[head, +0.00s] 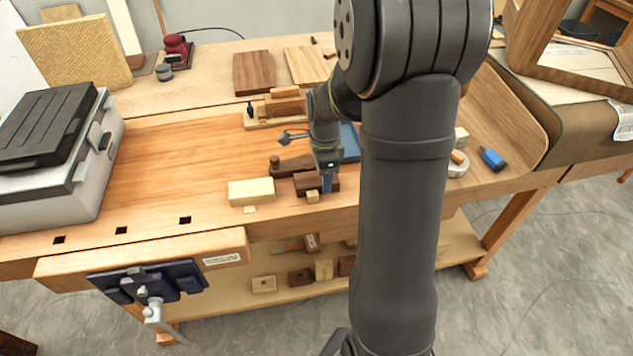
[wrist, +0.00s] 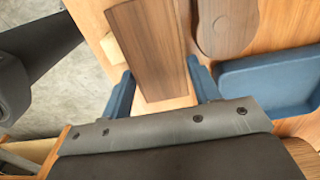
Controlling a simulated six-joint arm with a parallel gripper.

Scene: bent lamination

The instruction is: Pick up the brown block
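The brown block (head: 304,185) lies near the front edge of the workbench in the head view. In the wrist view the dark brown wooden block (wrist: 150,45) runs from the top edge down between my two blue fingers. My gripper (wrist: 160,66) is open, with one finger on each side of the block's near end. The right finger is very close to the block; I cannot tell whether either finger touches it. In the head view my gripper (head: 327,182) is down at the block, and one blue finger hides part of it.
A small pale block (head: 313,197) sits in front of the brown block. A larger cream block (head: 251,192) lies to its left. A dark brown rounded wooden piece (wrist: 222,25) and a blue tray (wrist: 270,85) lie close on the right in the wrist view.

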